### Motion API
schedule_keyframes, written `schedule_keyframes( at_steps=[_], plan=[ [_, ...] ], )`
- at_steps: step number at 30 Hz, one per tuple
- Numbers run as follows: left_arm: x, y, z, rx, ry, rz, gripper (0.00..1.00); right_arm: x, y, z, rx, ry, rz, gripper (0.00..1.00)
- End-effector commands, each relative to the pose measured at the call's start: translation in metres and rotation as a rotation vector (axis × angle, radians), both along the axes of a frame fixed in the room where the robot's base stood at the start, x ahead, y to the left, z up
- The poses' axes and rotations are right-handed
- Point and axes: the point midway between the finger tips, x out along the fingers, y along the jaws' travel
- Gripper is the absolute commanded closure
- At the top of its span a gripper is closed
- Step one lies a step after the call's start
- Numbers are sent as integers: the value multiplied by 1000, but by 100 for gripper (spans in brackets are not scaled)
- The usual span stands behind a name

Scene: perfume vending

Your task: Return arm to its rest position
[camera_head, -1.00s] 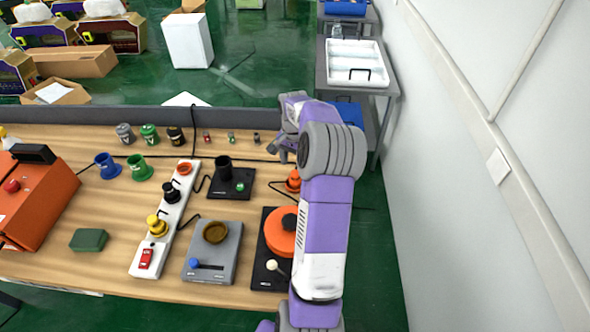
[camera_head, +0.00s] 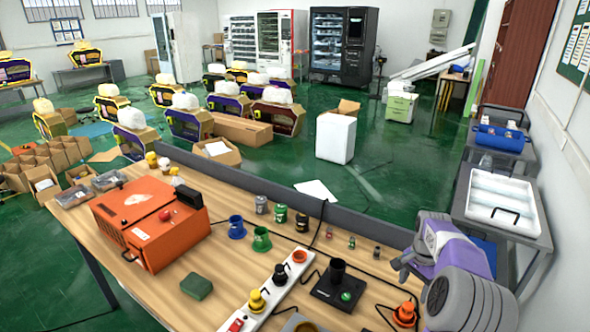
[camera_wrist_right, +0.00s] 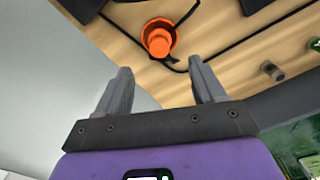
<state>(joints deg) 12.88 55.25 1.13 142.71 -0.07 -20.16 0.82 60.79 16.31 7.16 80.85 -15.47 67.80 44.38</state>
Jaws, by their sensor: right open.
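My right arm comes in at the lower right of the head view. My right gripper (camera_head: 398,266) hangs near the right end of the wooden table (camera_head: 190,258). In the right wrist view the right gripper (camera_wrist_right: 163,88) is open, with two grey fingers apart and nothing between them. An orange plug-like piece (camera_wrist_right: 159,39) lies on the table beyond the fingertips. It also shows in the head view (camera_head: 405,313) just below the gripper. My left gripper is not in view.
An orange machine (camera_head: 150,222) stands on the table's left. A low grey partition (camera_head: 290,205) runs along the back edge. A white tray (camera_head: 503,201) stands right of the table.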

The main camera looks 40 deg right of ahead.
Motion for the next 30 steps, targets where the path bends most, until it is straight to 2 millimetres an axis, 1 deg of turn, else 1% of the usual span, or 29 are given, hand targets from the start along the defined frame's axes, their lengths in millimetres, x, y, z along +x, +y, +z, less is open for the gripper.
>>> schedule_keyframes(
  at_steps=[1, 3, 15, 16, 18, 21, 25, 30],
  plan=[
    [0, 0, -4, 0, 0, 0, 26, -1, 0, -12, 3, 4, -1, 31],
    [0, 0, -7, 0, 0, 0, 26, -2, 0, -26, 3, 4, -2, 31],
    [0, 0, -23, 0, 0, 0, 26, -3, 1, -105, 3, 3, -1, 31],
    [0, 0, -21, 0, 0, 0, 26, -3, 0, -102, -1, 0, -2, 31],
    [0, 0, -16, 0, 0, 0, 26, -1, -1, -84, -5, -2, -2, 31],
    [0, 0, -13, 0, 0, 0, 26, -2, 0, -72, -3, -1, -1, 31],
    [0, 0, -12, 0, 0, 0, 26, -2, 0, -63, -1, 1, -1, 31],
    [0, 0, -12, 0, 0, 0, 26, -2, 0, -60, -1, 0, -2, 31]
  ],
)
